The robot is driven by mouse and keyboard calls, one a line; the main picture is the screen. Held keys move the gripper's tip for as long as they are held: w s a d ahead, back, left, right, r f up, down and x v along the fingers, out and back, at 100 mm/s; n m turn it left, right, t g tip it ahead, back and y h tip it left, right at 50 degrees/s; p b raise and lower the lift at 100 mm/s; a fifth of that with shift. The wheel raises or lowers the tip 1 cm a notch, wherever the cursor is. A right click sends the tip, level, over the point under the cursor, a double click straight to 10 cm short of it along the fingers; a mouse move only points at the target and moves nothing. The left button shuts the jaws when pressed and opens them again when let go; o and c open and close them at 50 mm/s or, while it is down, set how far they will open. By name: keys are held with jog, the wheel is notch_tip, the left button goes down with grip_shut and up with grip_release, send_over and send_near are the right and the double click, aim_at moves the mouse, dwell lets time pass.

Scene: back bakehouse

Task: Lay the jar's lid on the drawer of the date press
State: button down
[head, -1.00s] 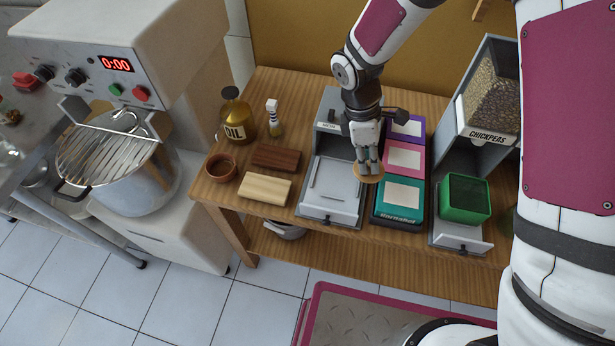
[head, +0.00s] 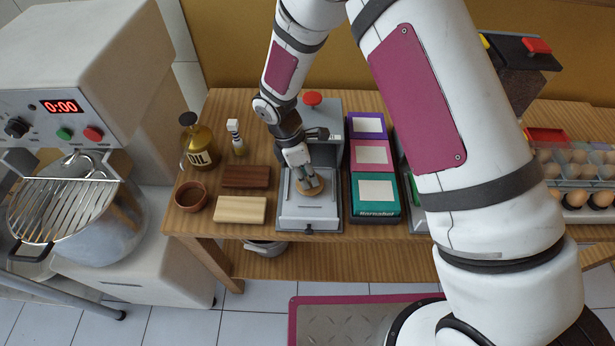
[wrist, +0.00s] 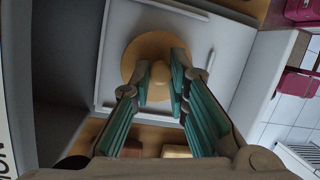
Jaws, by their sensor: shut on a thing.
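The lid (head: 311,192) is a round tan wooden disc with a knob. My gripper (head: 308,182) is shut on its knob, as the wrist view shows, with a teal finger on each side (wrist: 160,82). The lid (wrist: 138,52) lies flat over the pulled-out drawer (head: 290,212) of the grey date press (head: 327,152). In the wrist view the pale drawer floor (wrist: 205,65) spreads around the disc. I cannot tell whether the lid touches the drawer. A small open brown pot (head: 190,196), perhaps the jar, stands at the table's left.
Dark (head: 246,176) and pale (head: 240,209) wooden blocks lie left of the drawer. Coloured boxes (head: 375,193) stand close on the right. An egg tray (head: 575,170) is at far right.

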jog(key=shift+f, duration=0.45)
jog(key=c, duration=1.5)
grip_release()
jog(key=shift+f, duration=0.1)
jog(key=shift+c, duration=0.2)
